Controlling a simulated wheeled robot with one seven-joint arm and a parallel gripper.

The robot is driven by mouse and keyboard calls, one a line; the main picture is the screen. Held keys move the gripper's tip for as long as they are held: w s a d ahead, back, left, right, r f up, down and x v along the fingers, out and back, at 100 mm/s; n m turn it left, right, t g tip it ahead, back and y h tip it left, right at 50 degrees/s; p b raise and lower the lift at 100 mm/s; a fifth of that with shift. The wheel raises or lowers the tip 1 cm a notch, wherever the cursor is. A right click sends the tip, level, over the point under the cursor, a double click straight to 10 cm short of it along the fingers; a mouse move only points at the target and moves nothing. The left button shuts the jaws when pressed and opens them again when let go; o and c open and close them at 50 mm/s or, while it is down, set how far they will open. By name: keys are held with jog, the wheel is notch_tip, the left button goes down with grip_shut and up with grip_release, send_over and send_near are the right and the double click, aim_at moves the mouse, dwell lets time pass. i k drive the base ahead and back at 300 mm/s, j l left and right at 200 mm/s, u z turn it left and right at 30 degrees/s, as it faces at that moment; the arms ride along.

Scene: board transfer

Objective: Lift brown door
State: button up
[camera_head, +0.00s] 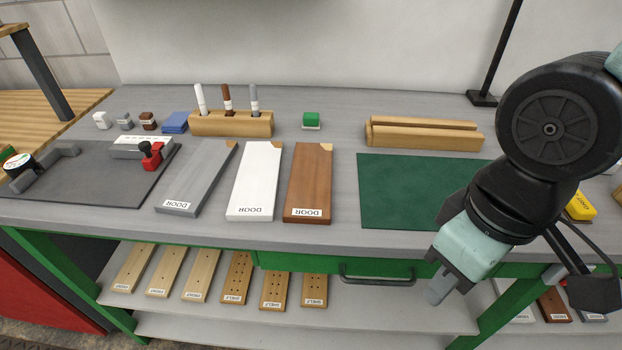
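The brown door (309,180) is a flat wooden board lying on the grey workbench. It has a DOOR label at its near end and a light corner at its far right. It lies right of the white door (254,180) and the grey door (199,175), apart from them. My gripper (437,292) is at the lower right, in front of the bench edge, pointing down and well to the right of the brown door. Its fingers are small and seen from the side, so I cannot tell whether it is open. I see nothing held in it.
A green mat (405,190) lies right of the brown door. A drawer handle (377,280) sticks out in front. The lower shelf (380,312) holds several boards.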

aim_at(308, 201)
jog(key=z, duration=0.55)
jog(key=k+j+z, duration=0.1)
jog(key=j+z, duration=0.4)
jog(key=k+j+z, duration=0.1)
jog(key=j+z, duration=0.2)
jog(key=z, duration=0.2)
jog(key=k+j+z, duration=0.2)
jog(key=j+z, duration=0.25)
jog(key=k+j+z, duration=0.15)
jog(key=k+j, duration=0.3)
jog(key=k+j+z, duration=0.1)
jog(key=k+j, duration=0.3)
jog(key=k, duration=0.2)
